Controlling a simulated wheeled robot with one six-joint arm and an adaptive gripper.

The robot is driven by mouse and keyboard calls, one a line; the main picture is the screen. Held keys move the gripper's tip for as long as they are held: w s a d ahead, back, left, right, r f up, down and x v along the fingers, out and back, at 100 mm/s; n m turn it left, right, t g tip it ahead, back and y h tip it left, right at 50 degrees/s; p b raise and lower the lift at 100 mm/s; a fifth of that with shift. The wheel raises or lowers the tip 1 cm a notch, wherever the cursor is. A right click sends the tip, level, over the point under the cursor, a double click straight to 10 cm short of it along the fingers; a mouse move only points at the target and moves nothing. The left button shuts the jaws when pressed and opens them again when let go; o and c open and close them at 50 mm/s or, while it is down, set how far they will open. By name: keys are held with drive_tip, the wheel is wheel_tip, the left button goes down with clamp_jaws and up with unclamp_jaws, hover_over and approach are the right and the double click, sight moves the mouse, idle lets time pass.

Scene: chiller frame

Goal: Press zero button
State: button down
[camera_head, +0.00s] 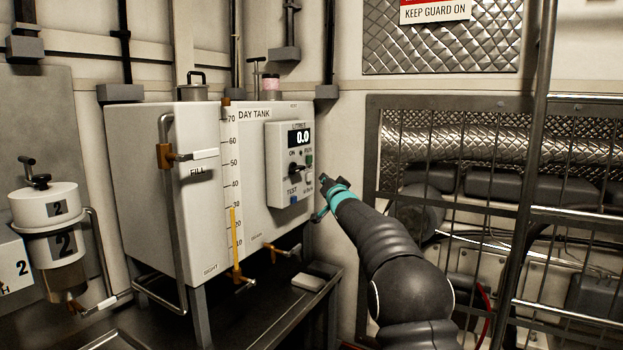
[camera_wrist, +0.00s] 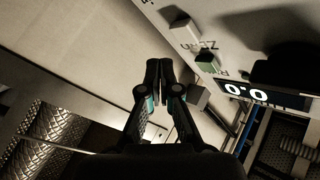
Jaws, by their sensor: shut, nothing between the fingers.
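The white control box (camera_head: 288,165) is on the front of the day tank (camera_head: 150,180). Its display (camera_head: 299,137) reads 0.0 and also shows upside down in the wrist view (camera_wrist: 247,92). The pale zero button (camera_head: 309,178) is low on the box's right side, below a green button (camera_head: 309,160). In the wrist view the zero button (camera_wrist: 184,31) sits by an inverted ZERO label, above the green button (camera_wrist: 207,62). My gripper (camera_head: 324,181) is shut and empty, just right of the box. In the wrist view its fingertips (camera_wrist: 158,66) are left of the buttons, apart from the zero button in the picture.
A black knob (camera_head: 295,169) and a blue test button (camera_head: 293,200) are also on the box. A sight gauge (camera_head: 234,235) and valves are on the tank. A barred guard (camera_head: 480,200) stands to the right, behind my arm. A white block (camera_head: 308,282) lies on the bench.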

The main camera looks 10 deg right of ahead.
drive_tip(key=s+d, duration=0.2)
drive_tip(key=shift+d, duration=0.35)
